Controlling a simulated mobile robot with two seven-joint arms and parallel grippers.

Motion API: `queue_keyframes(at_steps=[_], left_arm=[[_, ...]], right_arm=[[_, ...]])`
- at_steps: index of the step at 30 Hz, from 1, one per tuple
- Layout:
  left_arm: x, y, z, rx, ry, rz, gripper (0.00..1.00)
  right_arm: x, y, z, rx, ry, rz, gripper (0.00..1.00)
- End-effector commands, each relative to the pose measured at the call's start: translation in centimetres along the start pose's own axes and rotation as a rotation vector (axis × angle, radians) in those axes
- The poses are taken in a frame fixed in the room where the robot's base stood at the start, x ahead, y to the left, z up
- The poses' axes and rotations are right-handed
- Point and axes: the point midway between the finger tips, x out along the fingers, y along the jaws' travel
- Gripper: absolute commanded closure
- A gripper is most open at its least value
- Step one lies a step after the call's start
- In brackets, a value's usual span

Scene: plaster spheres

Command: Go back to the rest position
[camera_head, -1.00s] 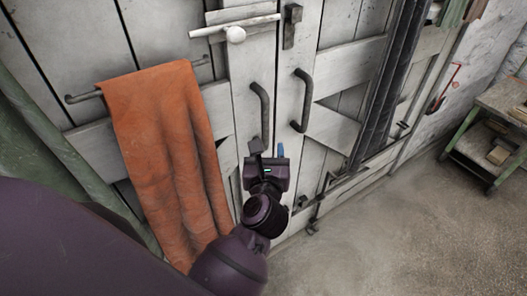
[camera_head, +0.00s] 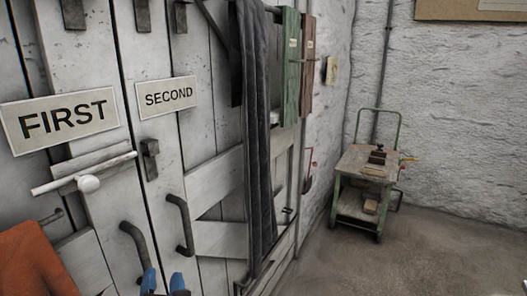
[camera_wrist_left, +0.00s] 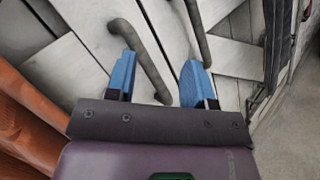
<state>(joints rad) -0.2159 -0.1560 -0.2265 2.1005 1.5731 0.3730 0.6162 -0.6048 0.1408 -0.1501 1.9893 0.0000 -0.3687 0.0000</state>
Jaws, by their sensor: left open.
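My left gripper (camera_head: 164,284) shows at the bottom edge of the head view, with only its blue fingertips in sight. In the left wrist view its two blue fingers (camera_wrist_left: 157,80) stand apart with nothing held. A dark door handle (camera_wrist_left: 143,58) appears between and beyond the fingers; I cannot tell how near it is. In the head view the left handle (camera_head: 135,250) and the right handle (camera_head: 180,224) are on white plank doors. My right gripper is not in view.
Signs read FIRST (camera_head: 60,120) and SECOND (camera_head: 167,96). An orange cloth (camera_head: 33,262) hangs at lower left. A dark cloth (camera_head: 257,140) hangs on the right door. A green-framed cart (camera_head: 366,168) stands by the far wall. The floor (camera_head: 400,250) at right is clear.

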Motion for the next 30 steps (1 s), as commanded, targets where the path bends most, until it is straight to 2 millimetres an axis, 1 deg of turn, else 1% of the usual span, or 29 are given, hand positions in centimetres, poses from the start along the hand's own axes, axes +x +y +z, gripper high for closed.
queue_keyframes(at_steps=[1,3,7,11,12,14,15,17,18,20,21,23,27,30], left_arm=[[0.0,-0.2,0.5,0.121,-0.049,-0.008,0.52],[-0.3,-0.7,0.9,0.303,-0.115,-0.021,0.52],[-1.1,-2.0,0.8,0.645,-0.226,-0.059,0.52],[-2.3,-3.7,-0.5,0.988,-0.328,-0.115,0.52],[-2.8,-4.2,-1.1,1.092,-0.358,-0.136,0.52],[-3.5,-5.1,-2.3,1.247,-0.401,-0.173,0.52],[-4.1,-5.6,-3.2,1.350,-0.430,-0.201,0.52],[-5.0,-6.3,-4.8,1.501,-0.473,-0.246,0.52],[-5.6,-6.7,-6.0,1.602,-0.501,-0.279,0.52],[-6.7,-7.1,-7.9,1.749,-0.545,-0.334,0.52],[-7.4,-7.4,-9.3,1.845,-0.573,-0.374,0.52],[-8.7,-7.5,-11.6,1.982,-0.614,-0.439,0.52],[-11.8,-6.9,-17.1,2.258,-0.696,-0.599,0.52],[-14.2,-5.7,-20.6,2.392,-0.732,-0.706,0.52]], right_arm=[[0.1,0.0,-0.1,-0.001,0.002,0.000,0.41],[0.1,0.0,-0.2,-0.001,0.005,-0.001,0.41],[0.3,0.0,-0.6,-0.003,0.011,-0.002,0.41],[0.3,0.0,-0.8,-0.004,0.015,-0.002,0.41],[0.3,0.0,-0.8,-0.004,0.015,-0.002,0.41],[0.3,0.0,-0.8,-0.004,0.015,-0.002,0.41],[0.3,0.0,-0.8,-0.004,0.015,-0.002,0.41],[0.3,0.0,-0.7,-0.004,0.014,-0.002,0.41],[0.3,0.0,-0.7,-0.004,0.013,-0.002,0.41],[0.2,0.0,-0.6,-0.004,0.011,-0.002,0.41],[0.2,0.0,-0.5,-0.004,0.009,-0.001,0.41],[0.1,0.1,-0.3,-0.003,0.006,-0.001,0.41],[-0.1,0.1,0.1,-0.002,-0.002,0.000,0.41],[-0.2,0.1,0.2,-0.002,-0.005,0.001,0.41]])
